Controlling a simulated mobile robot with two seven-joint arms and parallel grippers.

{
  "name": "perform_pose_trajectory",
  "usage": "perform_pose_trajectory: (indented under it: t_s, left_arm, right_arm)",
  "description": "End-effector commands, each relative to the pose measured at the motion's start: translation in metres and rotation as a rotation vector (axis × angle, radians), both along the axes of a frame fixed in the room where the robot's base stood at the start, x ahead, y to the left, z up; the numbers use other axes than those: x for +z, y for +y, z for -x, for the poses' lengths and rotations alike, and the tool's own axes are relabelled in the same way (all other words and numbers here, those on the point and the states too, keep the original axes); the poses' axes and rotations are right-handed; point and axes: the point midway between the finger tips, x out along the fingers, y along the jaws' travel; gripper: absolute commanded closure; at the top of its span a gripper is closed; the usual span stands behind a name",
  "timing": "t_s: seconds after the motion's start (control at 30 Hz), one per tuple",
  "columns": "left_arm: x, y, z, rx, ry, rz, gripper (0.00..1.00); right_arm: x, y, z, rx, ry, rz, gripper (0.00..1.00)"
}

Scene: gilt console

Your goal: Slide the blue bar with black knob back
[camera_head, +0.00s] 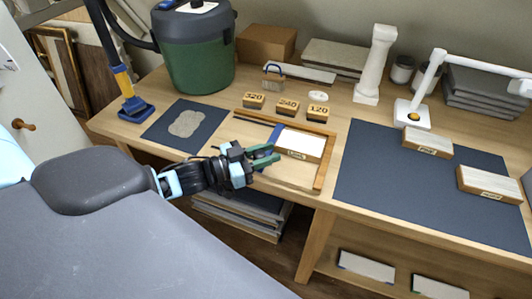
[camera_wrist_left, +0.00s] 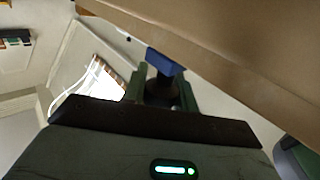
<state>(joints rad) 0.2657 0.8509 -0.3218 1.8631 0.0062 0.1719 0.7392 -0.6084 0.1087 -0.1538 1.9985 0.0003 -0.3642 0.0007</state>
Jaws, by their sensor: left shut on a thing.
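The blue bar (camera_head: 275,134) stands in a shallow wooden tray frame (camera_head: 325,165) on the bench, against the left end of a pale block labelled at its front. In the left wrist view the bar shows as a blue piece (camera_wrist_left: 165,62), with its black knob (camera_wrist_left: 160,90) below it between the green fingers. My left gripper (camera_head: 271,153) reaches in from the left, in front of the bar, and is shut on the knob. In the head view the gripper hides the knob and the bar's near end. My right gripper is not in view.
Small blocks marked 320 (camera_head: 254,101), 240 (camera_head: 287,107) and 120 (camera_head: 317,112) stand just behind the tray. A dark mat (camera_head: 390,185) lies to the right, and a smaller mat (camera_head: 160,130) with a beige pad to the left. A green bucket vacuum (camera_head: 200,60) stands behind.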

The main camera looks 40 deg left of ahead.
Motion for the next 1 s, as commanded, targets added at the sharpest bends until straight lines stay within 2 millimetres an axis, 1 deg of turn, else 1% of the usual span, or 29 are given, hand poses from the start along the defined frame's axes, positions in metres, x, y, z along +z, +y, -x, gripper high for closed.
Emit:
perform_pose_trajectory:
  t_s: [0.07,0.17,0.27,0.5,0.63,0.7,0.8,1.0]
  left_arm:
    - [0.0,0.001,0.0,0.0,0.0,0.0,1.0]
    - [-0.001,0.01,0.002,0.002,0.003,-0.002,1.0]
    - [-0.002,0.032,0.007,0.003,0.004,-0.005,1.0]
    - [-0.002,0.101,0.024,0.004,0.006,-0.005,1.0]
    - [-0.002,0.127,0.03,0.004,0.005,-0.003,1.0]
    - [-0.002,0.135,0.032,0.004,0.005,-0.002,1.0]
    - [-0.001,0.14,0.034,0.003,0.003,-0.001,1.0]
    - [-0.001,0.141,0.033,0.005,0.003,-0.002,1.0]
  right_arm:
    - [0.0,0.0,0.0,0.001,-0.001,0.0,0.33]
    - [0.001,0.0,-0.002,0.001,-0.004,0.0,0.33]
    - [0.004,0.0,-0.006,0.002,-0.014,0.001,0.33]
    - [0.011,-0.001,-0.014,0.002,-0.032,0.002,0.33]
    - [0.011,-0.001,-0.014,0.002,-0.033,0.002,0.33]
    - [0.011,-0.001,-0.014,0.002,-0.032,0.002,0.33]
    - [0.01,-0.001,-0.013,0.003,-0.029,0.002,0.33]
    - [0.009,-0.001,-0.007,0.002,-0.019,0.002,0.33]
